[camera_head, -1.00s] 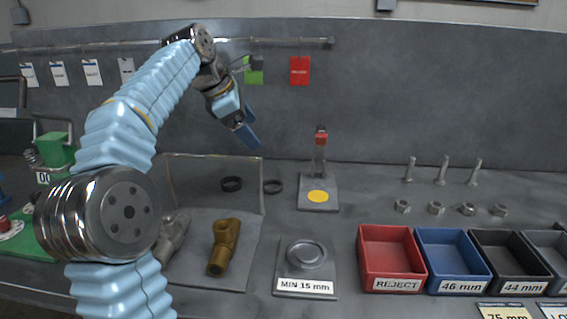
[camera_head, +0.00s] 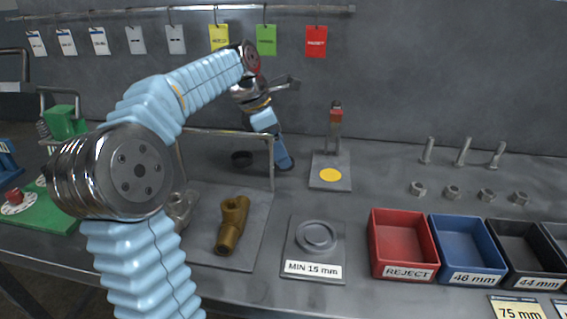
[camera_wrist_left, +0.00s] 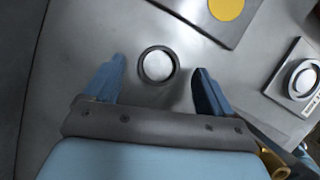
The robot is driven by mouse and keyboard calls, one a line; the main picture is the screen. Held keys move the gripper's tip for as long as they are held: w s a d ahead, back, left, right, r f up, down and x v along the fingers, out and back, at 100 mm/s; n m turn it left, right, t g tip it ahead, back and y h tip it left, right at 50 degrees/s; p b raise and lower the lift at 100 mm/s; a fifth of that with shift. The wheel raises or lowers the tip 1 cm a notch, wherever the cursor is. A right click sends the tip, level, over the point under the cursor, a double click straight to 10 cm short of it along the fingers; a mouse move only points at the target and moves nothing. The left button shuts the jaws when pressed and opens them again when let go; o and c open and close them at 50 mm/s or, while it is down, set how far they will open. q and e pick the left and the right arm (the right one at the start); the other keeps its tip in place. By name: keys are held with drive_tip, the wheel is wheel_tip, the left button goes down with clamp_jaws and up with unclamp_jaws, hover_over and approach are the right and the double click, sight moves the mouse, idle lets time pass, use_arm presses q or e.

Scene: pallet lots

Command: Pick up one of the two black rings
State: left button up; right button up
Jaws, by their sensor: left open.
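One black ring (camera_head: 242,158) lies on the grey bench behind the wire frame, left of my left gripper. The other black ring is hidden behind my left gripper (camera_head: 284,164) in the head view. The left wrist view shows a black ring (camera_wrist_left: 158,50) lying flat, with a bright patch inside it. My left gripper (camera_wrist_left: 160,70) is open over this ring, pointing down, with a blue finger on either side and gaps between. I cannot tell how high the fingertips are above the bench. My right gripper is in neither view.
A stand with a yellow disc (camera_head: 330,175) is close right of my left gripper. The wire frame (camera_head: 272,172) stands just left and in front. A brass fitting (camera_head: 232,226), a MIN 15 mm plate (camera_head: 318,262) and a red REJECT bin (camera_head: 402,272) are nearer.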

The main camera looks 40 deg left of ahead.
use_arm(q)
drive_tip(key=shift+x, duration=1.2)
drive_tip(key=c, duration=1.1)
